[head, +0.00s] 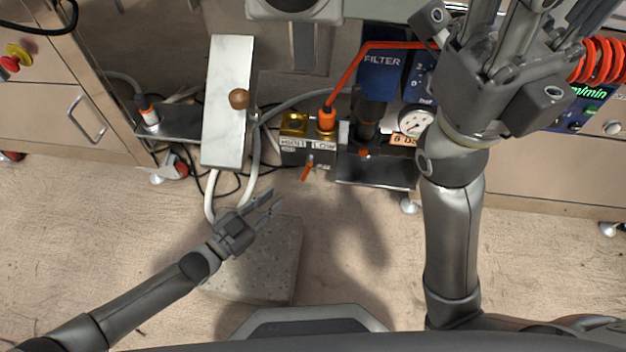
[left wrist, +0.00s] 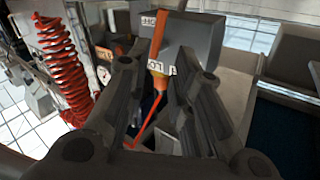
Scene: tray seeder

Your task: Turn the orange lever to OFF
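The orange lever (head: 307,171) sticks out from the front of a small valve block (head: 293,156) with HIGH and LOW labels. It slants down and slightly left in the head view. In the left wrist view the lever (left wrist: 157,38) shows beyond and between my fingertips. My left gripper (head: 270,199) is open and empty, below and left of the lever, apart from it. Its two fingers (left wrist: 158,62) stand apart in the wrist view. My right gripper (head: 520,35) is large at upper right; its fingertips are cut off by the frame edge, so its opening is unclear.
A white panel with a brown knob (head: 239,98) stands left of the valve. A blue FILTER unit (head: 381,75), gauge (head: 413,121) and orange hose (head: 365,48) are right and above. Cables hang below the panel. A speckled block (head: 265,265) lies under my left gripper.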

